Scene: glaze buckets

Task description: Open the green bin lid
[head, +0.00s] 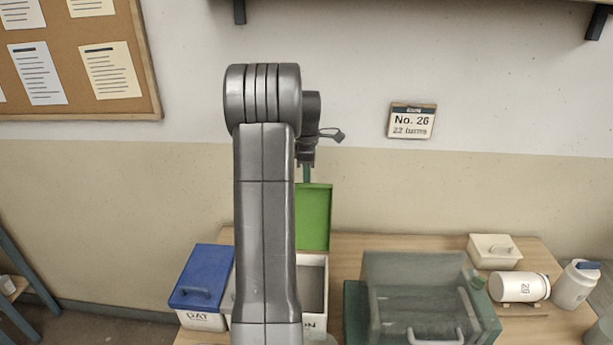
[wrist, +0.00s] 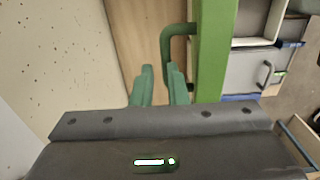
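The green lid (head: 314,217) stands upright at the back of its white bin (head: 314,322), whose inside shows open in the head view. In the wrist view I see the lid (wrist: 213,50) nearly edge-on, with its green loop handle (wrist: 167,50) standing out to the left. My gripper (wrist: 160,70) has its two green fingers apart, with a gap between them, beside the handle. The right finger overlaps the handle's lower end; I cannot tell whether they touch. In the head view my gripper (head: 305,172) is just above the lid, partly hidden by my arm.
A blue-lidded bin (head: 203,275) stands left of the open one; a grey lid with a handle (wrist: 250,70) shows between them in the wrist view. A clear container (head: 415,290) stands to the right. A white box (head: 495,250) and jars (head: 520,287) are farther right. The wall is behind.

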